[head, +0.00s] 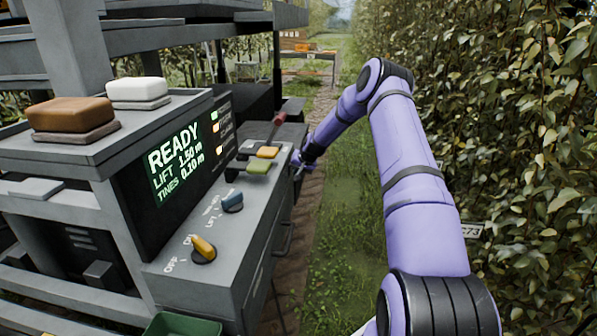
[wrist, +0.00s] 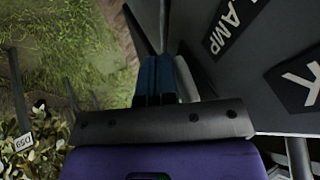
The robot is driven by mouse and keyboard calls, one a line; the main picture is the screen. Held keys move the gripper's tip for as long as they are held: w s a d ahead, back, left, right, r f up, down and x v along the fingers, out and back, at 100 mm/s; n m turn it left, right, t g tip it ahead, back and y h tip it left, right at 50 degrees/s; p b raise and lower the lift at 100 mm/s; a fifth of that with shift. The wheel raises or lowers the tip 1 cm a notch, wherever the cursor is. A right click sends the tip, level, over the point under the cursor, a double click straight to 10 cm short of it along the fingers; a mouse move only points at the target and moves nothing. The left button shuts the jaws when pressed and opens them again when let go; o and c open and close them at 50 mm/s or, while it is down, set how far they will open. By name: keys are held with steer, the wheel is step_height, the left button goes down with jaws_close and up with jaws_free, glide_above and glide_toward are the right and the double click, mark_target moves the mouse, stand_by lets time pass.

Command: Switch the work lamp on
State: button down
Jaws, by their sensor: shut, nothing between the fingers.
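My gripper (head: 301,164) is at the far right side of the grey control console, low beside its edge. In the wrist view its dark blue fingers (wrist: 155,78) are shut together and hold nothing. A black label reading "LAMP" (wrist: 232,24) is on the grey panel, to the right of the fingers. A pale strip (wrist: 187,80) shows just right of the fingers; I cannot tell what it is. I cannot make out the lamp switch or the lamp itself, and cannot tell whether the fingertips touch the panel.
A second black label (wrist: 298,82) shows partly. Leafy hedge (head: 530,130) stands at right; a grassy path (head: 335,230) lies between.

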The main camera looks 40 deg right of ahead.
steer(key=shift+r, duration=0.8)
steer(key=v, duration=1)
steer(key=shift+s+r, duration=0.2)
steer(key=shift+r, duration=0.1)
steer(key=shift+s+d+f, duration=0.3)
steer(key=shift+s+d, duration=0.3)
steer(key=shift+d, duration=0.3)
steer(key=shift+s+d+f, duration=0.3)
steer(key=shift+s+d, duration=0.25)
steer(key=shift+d, duration=0.3)
